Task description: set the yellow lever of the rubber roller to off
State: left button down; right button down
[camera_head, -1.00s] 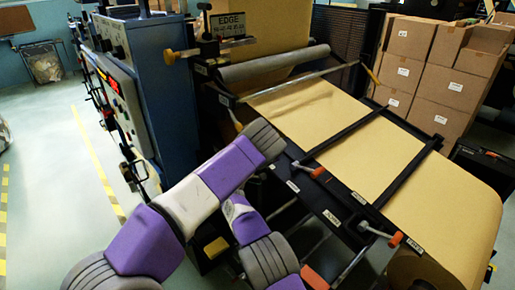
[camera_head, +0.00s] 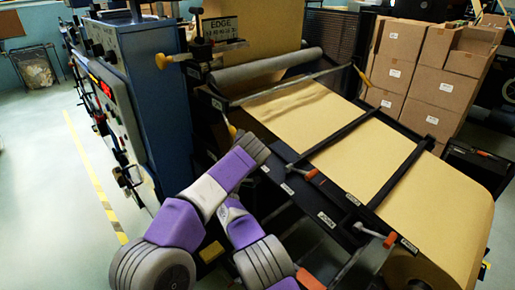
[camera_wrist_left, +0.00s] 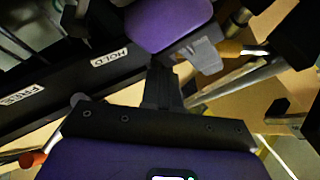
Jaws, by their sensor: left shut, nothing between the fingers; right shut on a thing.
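The grey rubber roller (camera_head: 265,69) lies across the upper end of the brown paper web. A yellow lever (camera_head: 232,129) hangs at its left end, just above my purple arm; a yellow shape beside my right gripper in the left wrist view (camera_wrist_left: 230,48) looks like the same lever. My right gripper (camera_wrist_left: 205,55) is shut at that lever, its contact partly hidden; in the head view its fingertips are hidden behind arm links. My left gripper (camera_wrist_left: 164,86) is shut and empty near the frame rail, below the right gripper in the left wrist view.
A second yellow handle (camera_head: 364,77) stands at the roller's right end. Orange-tipped levers (camera_head: 312,174) line the black frame, with HOLD (camera_wrist_left: 109,58) and FREE (camera_wrist_left: 20,95) labels. A blue cabinet (camera_head: 150,90) stands left; stacked cartons (camera_head: 430,80) stand behind right.

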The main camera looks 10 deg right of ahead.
pick_arm(q)
jog(key=shift+w+a+f, duration=0.1)
jog(key=shift+a+f, duration=0.05)
pick_arm(e)
jog(key=shift+r, duration=0.15)
